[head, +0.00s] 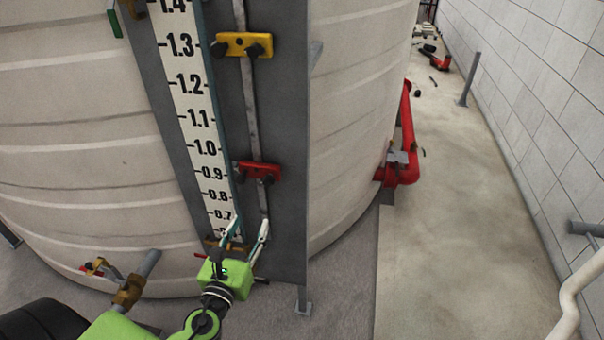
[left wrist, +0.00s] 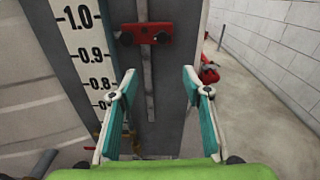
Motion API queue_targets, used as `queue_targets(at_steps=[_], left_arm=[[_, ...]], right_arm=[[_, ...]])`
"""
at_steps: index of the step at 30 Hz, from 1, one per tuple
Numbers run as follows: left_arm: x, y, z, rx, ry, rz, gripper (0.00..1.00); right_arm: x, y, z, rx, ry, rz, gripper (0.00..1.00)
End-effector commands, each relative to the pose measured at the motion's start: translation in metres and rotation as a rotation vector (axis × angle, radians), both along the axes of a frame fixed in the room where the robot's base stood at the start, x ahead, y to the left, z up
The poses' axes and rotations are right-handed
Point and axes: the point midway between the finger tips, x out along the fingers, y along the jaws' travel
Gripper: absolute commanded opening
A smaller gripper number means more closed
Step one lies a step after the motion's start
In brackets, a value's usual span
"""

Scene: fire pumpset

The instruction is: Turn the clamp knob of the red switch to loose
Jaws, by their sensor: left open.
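The red switch (head: 258,170) is mounted on a vertical rod on the grey panel, beside the 0.9 and 0.8 marks of the level scale. It has dark knobs; which one is the clamp knob I cannot tell. My right gripper is not in view.
A yellow switch (head: 244,45) sits higher on the same rod. The large pale tank (head: 75,130) curves behind the panel. A brass valve (head: 128,291) is at the lower left. Red pipe (head: 405,165) stands right of the tank. The concrete floor (head: 460,220) there is mostly clear.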

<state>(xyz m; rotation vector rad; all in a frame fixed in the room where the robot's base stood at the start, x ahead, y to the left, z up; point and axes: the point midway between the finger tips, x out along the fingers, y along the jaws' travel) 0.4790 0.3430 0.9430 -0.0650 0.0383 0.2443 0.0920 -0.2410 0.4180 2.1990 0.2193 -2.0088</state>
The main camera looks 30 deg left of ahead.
Motion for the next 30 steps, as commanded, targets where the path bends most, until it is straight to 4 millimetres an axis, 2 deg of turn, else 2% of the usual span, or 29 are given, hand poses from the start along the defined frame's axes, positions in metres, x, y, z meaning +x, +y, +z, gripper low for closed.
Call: queue_targets(at_steps=[1, 5, 8, 13, 24, 30], left_arm=[[0.000, -0.001, 0.013, 0.039, -0.013, -0.004, 0.44], [0.004, -0.001, 0.026, 0.081, -0.029, -0.008, 0.44], [0.014, 0.001, 0.026, 0.080, -0.029, -0.008, 0.44], [0.043, 0.008, 0.027, 0.079, -0.029, -0.008, 0.44], [0.111, 0.025, 0.025, 0.077, -0.028, -0.007, 0.44], [0.130, 0.029, 0.023, 0.074, -0.027, -0.008, 0.44]], right_arm=[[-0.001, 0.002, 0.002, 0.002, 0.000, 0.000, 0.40], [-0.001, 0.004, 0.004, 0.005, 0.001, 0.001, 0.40], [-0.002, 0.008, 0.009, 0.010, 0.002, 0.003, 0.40], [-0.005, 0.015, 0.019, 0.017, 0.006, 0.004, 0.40], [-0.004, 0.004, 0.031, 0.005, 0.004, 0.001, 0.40], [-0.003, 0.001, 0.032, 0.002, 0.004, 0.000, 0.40]])
